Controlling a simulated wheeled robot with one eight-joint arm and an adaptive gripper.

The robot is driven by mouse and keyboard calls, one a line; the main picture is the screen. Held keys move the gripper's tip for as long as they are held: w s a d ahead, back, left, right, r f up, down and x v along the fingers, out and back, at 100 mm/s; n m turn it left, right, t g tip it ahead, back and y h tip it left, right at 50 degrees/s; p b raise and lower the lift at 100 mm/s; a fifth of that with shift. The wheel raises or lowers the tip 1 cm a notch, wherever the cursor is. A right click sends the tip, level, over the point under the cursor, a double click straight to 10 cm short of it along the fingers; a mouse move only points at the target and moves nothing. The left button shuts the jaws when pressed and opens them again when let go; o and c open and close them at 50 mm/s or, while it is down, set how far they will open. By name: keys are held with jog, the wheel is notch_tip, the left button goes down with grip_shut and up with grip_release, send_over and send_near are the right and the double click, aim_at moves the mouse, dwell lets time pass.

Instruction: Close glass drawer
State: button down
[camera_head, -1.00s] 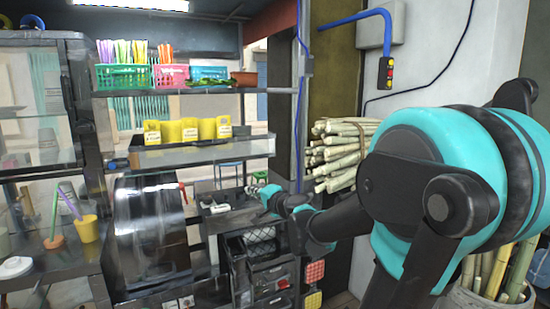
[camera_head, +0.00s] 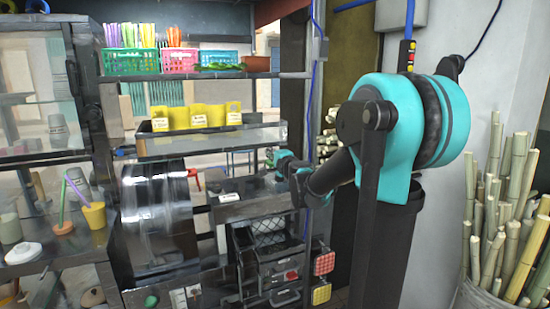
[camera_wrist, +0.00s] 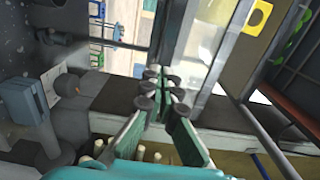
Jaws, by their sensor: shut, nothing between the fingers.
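The glass drawer (camera_head: 215,141) is a wide clear-fronted tray on the middle shelf in the head view, below a row of yellow containers (camera_head: 197,115). I cannot tell how far out it stands. My gripper (camera_head: 270,156) is just right of and below its right end, partly hidden by my arm. In the wrist view my gripper (camera_wrist: 160,84) has its green fingers and dark tips together, with nothing held. A clear pane (camera_wrist: 208,50), apparently the drawer's, lies just right of the fingertips, with a small gap in the picture. A yellow container (camera_wrist: 258,17) shows beyond it.
An upper shelf holds green (camera_head: 131,61), pink (camera_head: 180,60) and blue baskets. A dark post (camera_head: 294,110) rises close to my gripper. Cane stalks (camera_head: 500,210) stand at right.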

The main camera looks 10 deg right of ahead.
jog(key=shift+x, duration=2.1)
jog(key=x, duration=1.1)
jog(key=shift+w+a, duration=0.1)
jog(key=shift+w, duration=0.1)
jog(key=shift+s, duration=0.1)
